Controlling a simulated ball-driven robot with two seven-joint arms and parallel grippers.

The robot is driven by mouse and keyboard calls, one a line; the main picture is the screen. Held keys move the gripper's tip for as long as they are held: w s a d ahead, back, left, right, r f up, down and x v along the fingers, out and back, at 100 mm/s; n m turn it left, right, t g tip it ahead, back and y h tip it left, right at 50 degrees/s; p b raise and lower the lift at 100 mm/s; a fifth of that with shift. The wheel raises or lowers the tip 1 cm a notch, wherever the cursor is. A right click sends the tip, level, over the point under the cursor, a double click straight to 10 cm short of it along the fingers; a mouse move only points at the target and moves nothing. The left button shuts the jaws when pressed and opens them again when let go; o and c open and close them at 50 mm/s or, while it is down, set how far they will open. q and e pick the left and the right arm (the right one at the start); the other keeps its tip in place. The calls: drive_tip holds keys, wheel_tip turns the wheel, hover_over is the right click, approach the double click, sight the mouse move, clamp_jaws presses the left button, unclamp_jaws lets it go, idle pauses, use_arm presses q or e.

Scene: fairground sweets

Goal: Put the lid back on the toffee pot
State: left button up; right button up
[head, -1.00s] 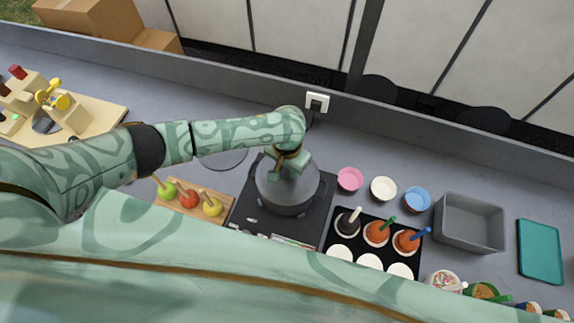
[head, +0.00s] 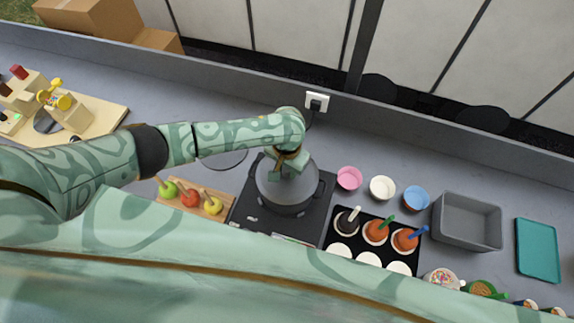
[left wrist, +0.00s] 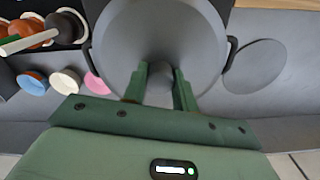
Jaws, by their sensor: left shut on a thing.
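The grey toffee pot (head: 285,207) stands on a black hob (head: 318,205) in the middle of the head view. My left gripper (head: 288,168) is directly above it, pointing down. In the left wrist view, the round grey lid (left wrist: 190,30) fills the top middle, and the left gripper (left wrist: 160,85) is shut on its knob. The lid lies over the pot's mouth, between the two dark side handles. I cannot tell whether it rests on the rim or hovers just above. The pot's inside is hidden. My right gripper is not in view.
A flat grey disc (head: 222,158) lies on the counter left of the hob. Toffee apples on a wooden board (head: 226,215) are in front of it. Pink (head: 349,178), white and blue cups, a black tray (head: 346,233) and a grey bin (head: 468,222) stand to the right.

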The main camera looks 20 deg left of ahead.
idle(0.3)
use_arm(q)
drive_tip(key=o, duration=1.6)
wheel_tip(320, 180, up, 3)
drive_tip(key=p, duration=0.3)
drive_tip(key=shift+f, duration=0.1)
drive_tip(key=shift+r+p, duration=0.7)
drive_tip(key=shift+r, duration=1.4)
clamp_jaws()
